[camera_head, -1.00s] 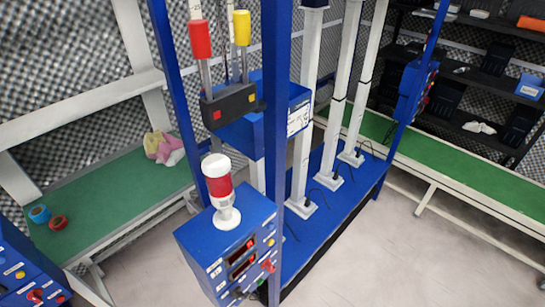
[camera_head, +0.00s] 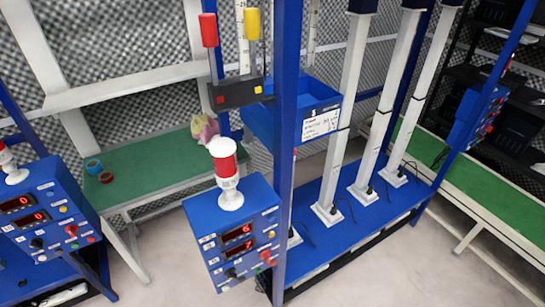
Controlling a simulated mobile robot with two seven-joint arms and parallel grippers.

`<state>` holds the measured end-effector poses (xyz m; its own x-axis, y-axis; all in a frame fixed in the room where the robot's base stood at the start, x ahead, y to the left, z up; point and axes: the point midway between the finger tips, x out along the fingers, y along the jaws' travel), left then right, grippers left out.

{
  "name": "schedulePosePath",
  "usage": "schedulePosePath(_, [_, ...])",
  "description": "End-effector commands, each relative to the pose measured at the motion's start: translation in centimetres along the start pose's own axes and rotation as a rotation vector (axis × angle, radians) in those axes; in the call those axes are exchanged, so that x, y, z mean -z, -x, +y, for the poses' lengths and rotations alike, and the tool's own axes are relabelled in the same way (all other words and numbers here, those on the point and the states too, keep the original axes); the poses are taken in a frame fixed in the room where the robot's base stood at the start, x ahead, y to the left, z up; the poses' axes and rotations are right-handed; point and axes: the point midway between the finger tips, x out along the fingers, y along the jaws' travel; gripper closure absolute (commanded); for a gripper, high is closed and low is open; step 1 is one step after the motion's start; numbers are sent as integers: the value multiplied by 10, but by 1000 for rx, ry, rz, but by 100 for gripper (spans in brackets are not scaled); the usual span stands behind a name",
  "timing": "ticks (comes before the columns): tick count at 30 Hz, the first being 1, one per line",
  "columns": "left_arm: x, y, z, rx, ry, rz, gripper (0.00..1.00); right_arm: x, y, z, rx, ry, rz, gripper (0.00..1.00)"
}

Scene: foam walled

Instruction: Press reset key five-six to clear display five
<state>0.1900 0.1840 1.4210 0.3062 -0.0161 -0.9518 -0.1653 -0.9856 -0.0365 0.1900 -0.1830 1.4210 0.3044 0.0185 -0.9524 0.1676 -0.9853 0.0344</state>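A blue control box (camera_head: 204,225) stands at the centre, with two red-lit displays on its front. The upper display (camera_head: 237,234) seems to read 6 and the lower display (camera_head: 242,246) seems to read 7. Small round keys, a red knob (camera_head: 265,256) and a black knob (camera_head: 231,273) sit around them. A second blue control box (camera_head: 75,200) at the left has two displays (camera_head: 27,218) that seem to read 0. The key labels are too small to read, so I cannot tell which one is five-six. Neither of my grippers is in view.
A red-and-white signal lamp (camera_head: 225,168) stands on the centre box. A blue post (camera_head: 287,120) rises just right of it. A blue bench (camera_head: 340,232) with white columns lies behind. A green-topped table (camera_head: 150,170) holds two tape rolls and a cloth. Pale floor (camera_head: 170,270) is clear between the boxes.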

Motion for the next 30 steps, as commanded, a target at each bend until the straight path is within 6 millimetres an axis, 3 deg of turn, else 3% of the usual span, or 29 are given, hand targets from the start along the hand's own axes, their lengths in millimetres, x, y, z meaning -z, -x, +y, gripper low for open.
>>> schedulePosePath(1, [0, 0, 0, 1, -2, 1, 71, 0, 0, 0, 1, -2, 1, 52])
schedulePosePath(9, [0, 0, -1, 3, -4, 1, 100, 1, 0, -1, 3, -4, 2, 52])
schedulePosePath(30, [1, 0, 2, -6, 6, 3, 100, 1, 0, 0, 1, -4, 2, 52])
